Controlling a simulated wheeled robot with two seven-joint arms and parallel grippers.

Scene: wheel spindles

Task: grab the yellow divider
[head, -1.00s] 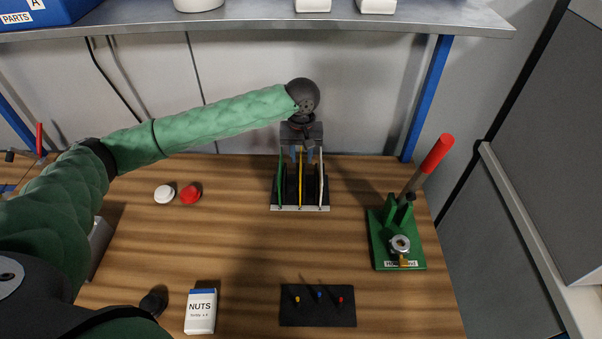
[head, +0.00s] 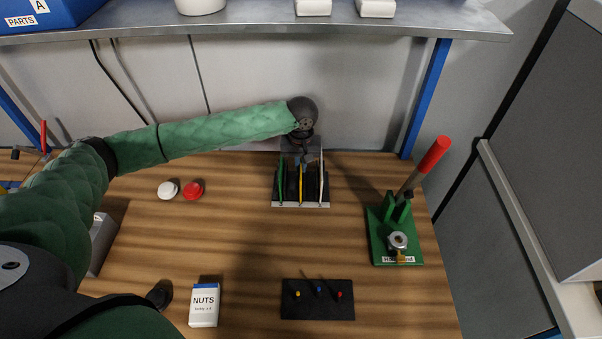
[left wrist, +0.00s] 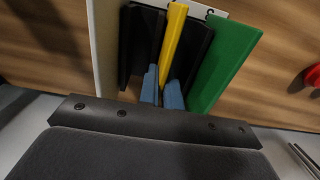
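The yellow divider (head: 301,185) stands upright in the middle of a dark rack (head: 290,204), between a green divider (head: 281,182) and a white divider (head: 321,182). In the left wrist view the yellow divider (left wrist: 175,38) runs down between the blue fingertips of my left gripper (left wrist: 162,92). The fingers sit close together, one on each side of it, and look shut on its far upper end. In the head view my left gripper (head: 302,160) is over the back of the rack. My right gripper is not in view.
A green fixture (head: 381,240) with a red-handled lever stands to the right. Red (head: 193,190) and white (head: 168,190) buttons lie to the left. A NUTS box (head: 204,304) and a dark mat (head: 317,307) with small pegs are at the front. A shelf (head: 260,22) hangs behind.

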